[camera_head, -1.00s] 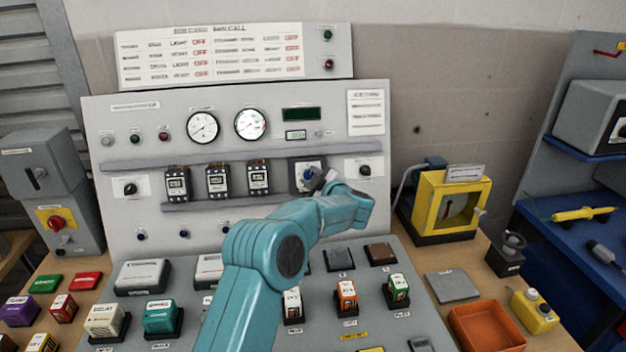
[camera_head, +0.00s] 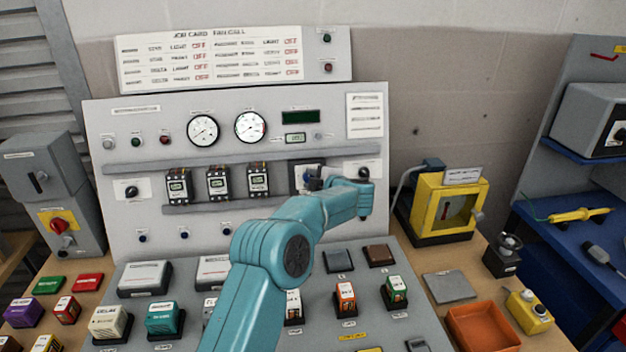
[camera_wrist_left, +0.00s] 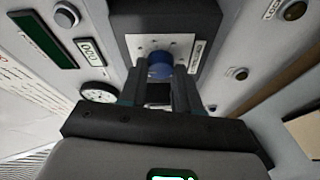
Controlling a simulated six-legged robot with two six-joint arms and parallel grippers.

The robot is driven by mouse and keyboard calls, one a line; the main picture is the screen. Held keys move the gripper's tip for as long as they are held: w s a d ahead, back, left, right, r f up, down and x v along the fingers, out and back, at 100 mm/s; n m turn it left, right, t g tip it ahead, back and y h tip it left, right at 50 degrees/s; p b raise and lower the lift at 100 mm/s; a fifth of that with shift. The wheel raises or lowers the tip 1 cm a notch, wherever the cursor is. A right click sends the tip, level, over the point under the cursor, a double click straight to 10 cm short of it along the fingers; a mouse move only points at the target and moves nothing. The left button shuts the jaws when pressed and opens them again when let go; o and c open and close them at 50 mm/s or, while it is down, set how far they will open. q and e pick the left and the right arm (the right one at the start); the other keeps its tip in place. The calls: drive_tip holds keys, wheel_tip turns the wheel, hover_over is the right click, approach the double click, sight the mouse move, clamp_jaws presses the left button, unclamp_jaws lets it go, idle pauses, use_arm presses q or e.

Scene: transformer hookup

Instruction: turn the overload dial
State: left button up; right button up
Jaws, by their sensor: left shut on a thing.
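The overload dial is a blue knob (camera_wrist_left: 160,65) on a pale plate with a dark housing (camera_wrist_left: 118,18), seen in the left wrist view. In the head view the dark housing (camera_head: 298,166) sits on the upright panel, right of several relay modules, and my gripper partly hides it. My left gripper (camera_wrist_left: 160,85) is shut on the blue knob, with one finger on each side of it. In the head view the left gripper (camera_head: 314,181) is at the dial, at the end of my teal arm. My right gripper is not in view.
Relay modules (camera_head: 218,183) stand on a ledge just left of the dial. A black knob (camera_head: 364,172) is close on its right. Gauges (camera_head: 250,127) and a green display (camera_head: 300,117) are above. A yellow tester (camera_head: 470,205) stands to the right.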

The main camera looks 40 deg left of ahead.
use_arm(q)
drive_tip(key=o, duration=1)
drive_tip(key=shift+o, duration=0.2)
drive_tip(key=b+v, duration=0.3)
drive_tip(key=v, duration=1.3)
drive_tip(key=shift+s+d+r, duration=0.1)
drive_tip(key=shift+s, duration=0.05)
